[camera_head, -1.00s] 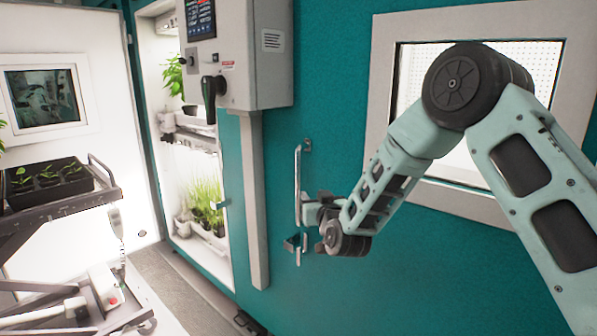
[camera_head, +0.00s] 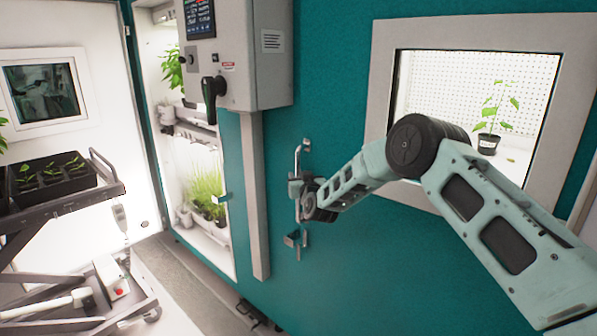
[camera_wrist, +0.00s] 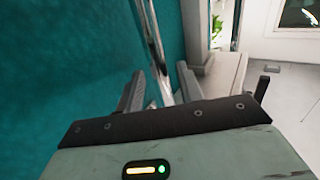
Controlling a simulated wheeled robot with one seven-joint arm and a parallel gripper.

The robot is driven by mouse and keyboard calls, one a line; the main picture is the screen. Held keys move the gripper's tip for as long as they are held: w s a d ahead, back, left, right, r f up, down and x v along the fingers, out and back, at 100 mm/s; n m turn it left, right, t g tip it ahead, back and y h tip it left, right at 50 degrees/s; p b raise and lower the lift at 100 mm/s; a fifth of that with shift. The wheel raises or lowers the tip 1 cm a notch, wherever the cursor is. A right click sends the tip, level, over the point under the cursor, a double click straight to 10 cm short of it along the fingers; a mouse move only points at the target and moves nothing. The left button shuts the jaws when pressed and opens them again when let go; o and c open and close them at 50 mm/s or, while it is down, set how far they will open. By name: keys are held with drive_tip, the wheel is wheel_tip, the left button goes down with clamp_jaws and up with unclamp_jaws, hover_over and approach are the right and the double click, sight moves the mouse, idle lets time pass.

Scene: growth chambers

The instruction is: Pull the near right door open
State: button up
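The near right door (camera_head: 340,260) is a teal panel with a white-framed window. It looks closed. Its handle (camera_head: 298,160) is a vertical metal bar near the door's left edge. My gripper (camera_head: 296,187) is at the middle of this bar. In the wrist view my gripper (camera_wrist: 160,80) has its two fingers apart, with the handle bar (camera_wrist: 154,45) running between them. A gap shows between the bar and the fingers, so the gripper is open around the handle. The fingertips are partly hidden by my wrist in the head view.
A grey control box (camera_head: 245,55) with a black lever juts out left of the handle. A lit plant chamber (camera_head: 205,245) stands farther left. A cart (camera_head: 75,205) with a seedling tray stands at the left. A potted plant (camera_head: 488,142) shows through the door window.

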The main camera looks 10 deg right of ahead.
drive_tip(key=shift+w, duration=1)
drive_tip(key=shift+a, duration=0.1)
clamp_jaws()
